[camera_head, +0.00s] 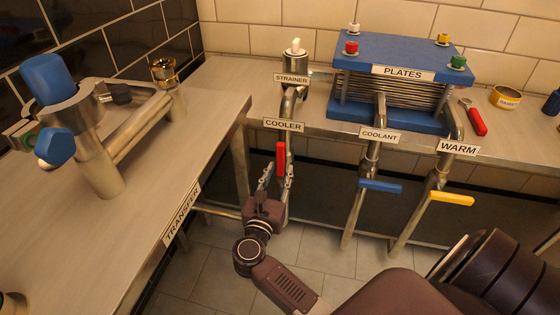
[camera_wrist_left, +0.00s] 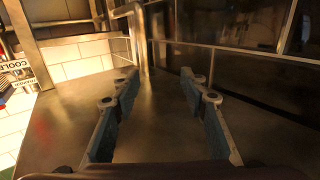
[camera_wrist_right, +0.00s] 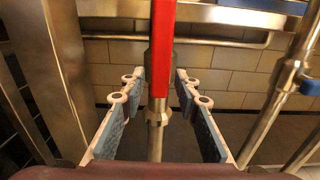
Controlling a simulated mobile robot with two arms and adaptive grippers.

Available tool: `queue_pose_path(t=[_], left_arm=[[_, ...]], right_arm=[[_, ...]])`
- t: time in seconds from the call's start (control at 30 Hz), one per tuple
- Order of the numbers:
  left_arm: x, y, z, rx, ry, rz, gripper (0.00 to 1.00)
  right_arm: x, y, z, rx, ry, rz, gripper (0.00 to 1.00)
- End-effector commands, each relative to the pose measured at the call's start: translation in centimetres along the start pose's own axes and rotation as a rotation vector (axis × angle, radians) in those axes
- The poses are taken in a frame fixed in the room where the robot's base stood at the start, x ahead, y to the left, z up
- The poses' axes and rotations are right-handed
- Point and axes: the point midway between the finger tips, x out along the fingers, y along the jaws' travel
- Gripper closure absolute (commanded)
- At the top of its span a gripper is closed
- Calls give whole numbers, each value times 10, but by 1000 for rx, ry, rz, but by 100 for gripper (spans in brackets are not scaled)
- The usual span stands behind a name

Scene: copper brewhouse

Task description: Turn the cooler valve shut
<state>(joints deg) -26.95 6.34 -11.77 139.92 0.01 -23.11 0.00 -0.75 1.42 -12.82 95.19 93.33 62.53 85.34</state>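The cooler valve's red handle (camera_head: 281,162) stands upright along its steel pipe, below the sign reading COOLER (camera_head: 284,125). In the right wrist view the red handle (camera_wrist_right: 163,45) runs up the middle, with the pipe and a collar below it. My right gripper (camera_head: 278,172) is at the lower part of the handle. Its fingers (camera_wrist_right: 155,82) are open, one on each side of the handle and pipe, with gaps showing on both sides. My left gripper (camera_wrist_left: 160,80) is open and empty over a metal surface, and is out of the head view.
To the right are a blue handle (camera_head: 380,186) under COOLANT and a yellow handle (camera_head: 452,198) under WARM, both set crosswise. The blue plate unit (camera_head: 400,50) and red-handled tool (camera_head: 474,118) are on the back counter. The transfer table (camera_head: 150,215) is at left.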

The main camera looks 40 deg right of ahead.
Motion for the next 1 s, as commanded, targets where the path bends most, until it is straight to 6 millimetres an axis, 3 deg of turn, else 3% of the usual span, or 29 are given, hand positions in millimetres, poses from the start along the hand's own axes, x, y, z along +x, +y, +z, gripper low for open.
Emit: queue_pose_path(t=[0.23, 0.7, 1.0], left_arm=[[0, 0, 0, 0, 0, 0, 60], [0, 2, -12, -2, 56, 3, 60], [1, 2, -16, -1, 69, 4, 60]], right_arm=[[-7, 1, -1, 1, 3, 1, 71], [-58, 0, -1, 0, 2, 1, 71], [-60, 0, 0, 0, 0, 0, 71]])
